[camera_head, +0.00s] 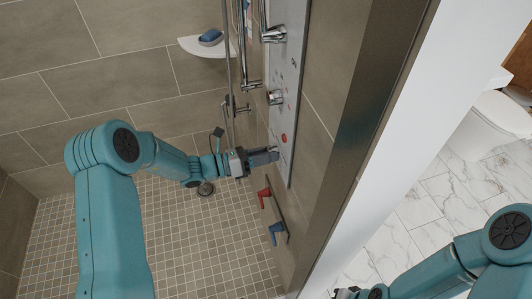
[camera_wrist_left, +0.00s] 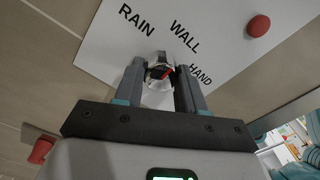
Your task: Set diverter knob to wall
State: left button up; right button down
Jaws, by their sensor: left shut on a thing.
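The diverter knob (camera_wrist_left: 158,70) is a small chrome knob on the silver shower panel (camera_wrist_left: 105,42). The labels RAIN, WALL and HAND are printed around it, with WALL in the middle. My left gripper (camera_wrist_left: 161,76) is shut on the knob, one finger on each side. A red mark shows on the knob's right part; I cannot tell surely which label it points to. In the head view my left gripper (camera_head: 264,156) reaches the lower part of the panel and hides most of the knob. My right gripper (camera_head: 345,293) is mostly cut off at the bottom edge.
A red button (camera_wrist_left: 259,26) sits on the panel near the knob. Red (camera_head: 264,197) and blue (camera_head: 276,232) handles stick out of the wall below. A corner shelf (camera_head: 215,50) holds a blue soap. The tiled shower floor (camera_head: 200,245) is open; a toilet (camera_head: 492,125) stands beyond the partition.

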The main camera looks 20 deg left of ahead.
pick_arm(q)
jog(key=o, duration=1.1)
jog(key=shift+c, duration=0.2)
jog(key=shift+a, duration=0.1)
jog(key=b+v, duration=0.2)
jog(key=v, duration=1.4)
jog(key=shift+s+b, duration=0.15)
jog(key=shift+b, duration=0.25)
